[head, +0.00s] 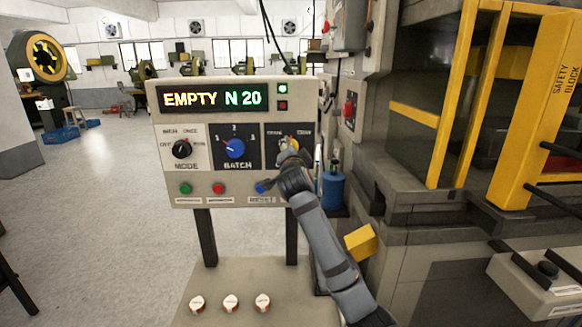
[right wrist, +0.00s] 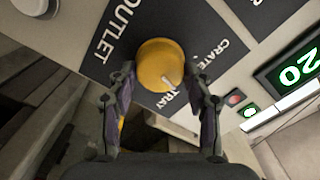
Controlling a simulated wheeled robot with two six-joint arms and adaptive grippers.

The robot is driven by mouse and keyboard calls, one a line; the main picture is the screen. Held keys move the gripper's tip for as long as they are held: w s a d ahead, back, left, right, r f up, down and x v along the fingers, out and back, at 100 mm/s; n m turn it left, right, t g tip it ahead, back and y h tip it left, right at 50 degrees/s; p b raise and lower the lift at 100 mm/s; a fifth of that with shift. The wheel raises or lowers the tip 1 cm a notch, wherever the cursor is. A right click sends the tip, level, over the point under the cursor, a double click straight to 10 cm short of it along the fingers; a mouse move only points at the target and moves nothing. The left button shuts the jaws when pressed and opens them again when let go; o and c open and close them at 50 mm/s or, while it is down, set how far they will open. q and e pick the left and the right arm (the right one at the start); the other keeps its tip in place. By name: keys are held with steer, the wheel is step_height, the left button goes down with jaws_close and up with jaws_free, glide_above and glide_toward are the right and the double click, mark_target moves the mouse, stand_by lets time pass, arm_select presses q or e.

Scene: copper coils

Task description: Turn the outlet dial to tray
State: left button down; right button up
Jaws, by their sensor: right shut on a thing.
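The outlet dial (right wrist: 157,60) is a round yellow knob on a dark plate marked OUTLET, CRATE and TRAY. In the right wrist view, its short white pointer mark is directed toward the TRAY label (right wrist: 172,100). My right gripper (right wrist: 160,68) is shut on the dial, with one finger on each side. In the head view my right gripper (head: 289,155) covers most of the dial at the control panel's right side. My left gripper is not in view.
The control panel (head: 162,130) also has a black MODE dial (head: 182,149), a blue BATCH dial (head: 235,148) and buttons below. Its display (head: 212,98) reads EMPTY N 20. Several white-topped round pieces (head: 231,303) sit on the ledge below. A large machine with yellow guards (head: 470,90) stands close at right.

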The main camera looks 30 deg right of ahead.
steer(key=shift+f+m+b, duration=0.15)
steer(key=shift+m+b, duration=3.55)
steer(key=shift+b, duration=0.95)
steer(key=o, duration=1.2)
steer(key=shift+d, duration=0.1)
steer(key=shift+c, duration=0.2)
